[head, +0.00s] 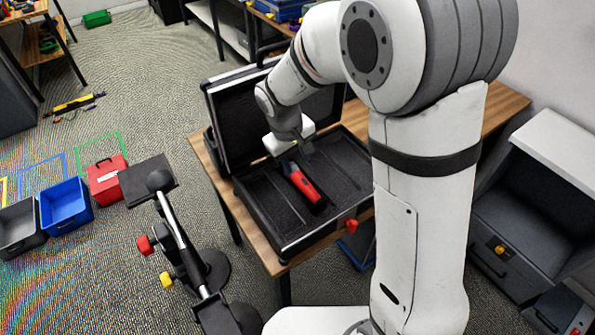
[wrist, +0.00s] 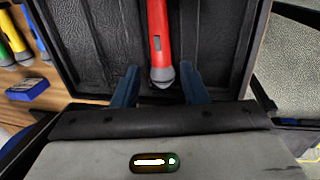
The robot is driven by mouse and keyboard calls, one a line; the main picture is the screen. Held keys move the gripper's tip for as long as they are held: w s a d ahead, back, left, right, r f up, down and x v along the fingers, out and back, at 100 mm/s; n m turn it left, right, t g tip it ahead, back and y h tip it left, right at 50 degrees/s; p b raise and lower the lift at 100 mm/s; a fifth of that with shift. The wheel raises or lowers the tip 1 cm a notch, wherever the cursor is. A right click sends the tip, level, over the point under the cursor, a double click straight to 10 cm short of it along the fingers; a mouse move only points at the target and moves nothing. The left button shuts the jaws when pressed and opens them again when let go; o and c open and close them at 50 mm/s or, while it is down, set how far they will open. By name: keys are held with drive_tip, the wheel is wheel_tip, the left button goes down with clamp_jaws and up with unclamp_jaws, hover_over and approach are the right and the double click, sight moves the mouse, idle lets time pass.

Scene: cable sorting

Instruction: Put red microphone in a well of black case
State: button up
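The black case (head: 265,210) lies open on a wooden table, its lid raised at the back left. The red microphone (head: 303,185) lies lengthwise in the middle well of the case, and the wrist view shows its red body and grey head (wrist: 160,40). My gripper (head: 288,143) is low over the case at the far end of the microphone. In the wrist view its two blue fingers (wrist: 160,88) are open on either side of the grey head, with a visible gap on both sides. The case floor (wrist: 215,45) shows dark ridged wells beside the microphone.
In the wrist view, yellow and green tools (wrist: 18,42) and a blue block (wrist: 27,89) lie on the wooden table beside the case. A red knob (head: 351,226) is at the table's near edge. A black stand (head: 180,235) stands left of the table. Coloured bins (head: 66,205) sit on the floor.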

drive_tip(key=s+d+r+m+y, duration=0.1)
drive_tip(key=s+d+r+m, duration=0.3)
drive_tip(key=s+d+r, duration=0.5)
drive_tip(key=s+d+r+m+t, duration=0.2)
drive_tip(key=s+d, duration=0.4)
drive_tip(key=s, duration=0.3)
drive_tip(key=shift+s+d+r+m+y, duration=0.25)
drive_tip(key=shift+r+m+y, duration=0.15)
drive_tip(key=shift+r, duration=0.1)
drive_tip(key=shift+w, duration=0.15)
